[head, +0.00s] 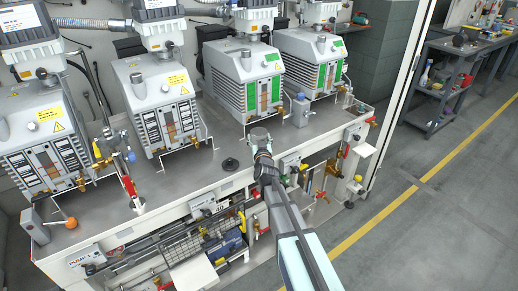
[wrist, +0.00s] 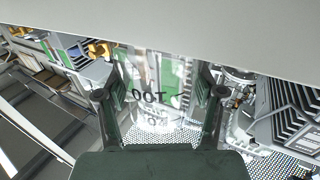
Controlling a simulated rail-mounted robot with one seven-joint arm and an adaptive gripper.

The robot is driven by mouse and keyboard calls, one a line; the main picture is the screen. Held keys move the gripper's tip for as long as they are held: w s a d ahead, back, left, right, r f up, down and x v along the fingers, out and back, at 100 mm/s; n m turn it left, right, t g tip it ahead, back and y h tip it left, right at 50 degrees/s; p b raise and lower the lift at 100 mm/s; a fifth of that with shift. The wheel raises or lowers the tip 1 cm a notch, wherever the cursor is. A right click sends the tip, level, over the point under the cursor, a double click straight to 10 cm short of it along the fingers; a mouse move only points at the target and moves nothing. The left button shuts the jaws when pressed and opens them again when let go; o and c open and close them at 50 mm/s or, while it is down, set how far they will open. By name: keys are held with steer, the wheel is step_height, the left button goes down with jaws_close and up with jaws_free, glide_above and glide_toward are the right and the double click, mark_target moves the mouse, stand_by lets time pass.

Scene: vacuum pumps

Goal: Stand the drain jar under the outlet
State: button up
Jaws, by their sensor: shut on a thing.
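The clear drain jar (wrist: 158,108) with dark graduation marks, which read reversed, is between the two dark fingers of my gripper (wrist: 160,92) in the wrist view. My gripper is shut on it. In the head view my gripper (head: 261,143) is over the front part of the bench, in front of the third pump (head: 245,85) from the left. The jar is hard to make out there. A brass fitting (head: 248,118) at that pump's lower front may be an outlet. I cannot tell which outlet is meant.
The steel bench (head: 205,172) carries several grey pumps. A small dark round knob (head: 230,164) stands left of my gripper. A grey canister (head: 300,110) stands to the right. Pipes, a red-handled valve (head: 130,187) and front-panel fittings crowd the front edge.

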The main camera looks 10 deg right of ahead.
steer(key=shift+f, duration=1.75)
steer(key=shift+f+b, duration=0.3)
steer(key=shift+b, duration=0.1)
steer(key=o, duration=1.3)
steer(key=shift+r, duration=0.1)
